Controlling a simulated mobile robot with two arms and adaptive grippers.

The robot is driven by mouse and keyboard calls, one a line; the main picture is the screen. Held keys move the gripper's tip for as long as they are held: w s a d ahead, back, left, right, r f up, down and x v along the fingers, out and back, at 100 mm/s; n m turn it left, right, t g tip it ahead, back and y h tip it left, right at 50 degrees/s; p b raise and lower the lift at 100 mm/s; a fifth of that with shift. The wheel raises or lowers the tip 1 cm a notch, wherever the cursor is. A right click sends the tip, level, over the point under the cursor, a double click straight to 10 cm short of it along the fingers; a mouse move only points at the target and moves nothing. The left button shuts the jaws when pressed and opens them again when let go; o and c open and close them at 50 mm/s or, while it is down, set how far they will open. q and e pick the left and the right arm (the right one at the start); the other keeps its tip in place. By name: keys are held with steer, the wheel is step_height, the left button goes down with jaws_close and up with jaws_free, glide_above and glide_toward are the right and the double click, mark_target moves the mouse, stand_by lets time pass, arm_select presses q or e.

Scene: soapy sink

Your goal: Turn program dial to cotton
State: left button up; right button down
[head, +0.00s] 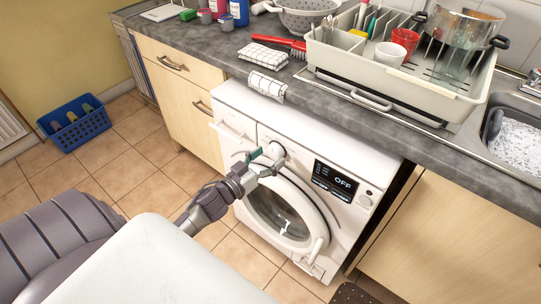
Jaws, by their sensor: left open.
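The white washing machine (335,238) stands under the grey counter, with its round door at the front. Its black display (335,181) reads "OFF". The program dial (275,151) is a white round knob left of the display. My left gripper (266,158) is open at the dial, its fingertips close around or beside the knob. I cannot tell whether they touch it. The fingers partly cover the dial, and its pointer and markings are too small to read. My right gripper is not in view.
A checkered cloth (267,86) hangs over the counter edge above the machine, beside a folded cloth (263,55) and a red brush (285,45). A dish rack (400,82) and sink (515,140) are at right. A blue basket (75,127) stands on the tiled floor.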

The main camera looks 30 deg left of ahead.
arm_select(q)
steer(key=shift+w+d, duration=0.1)
steer(key=shift+w, duration=0.4)
steer(key=c, duration=1.2)
steer(key=shift+o, duration=0.2)
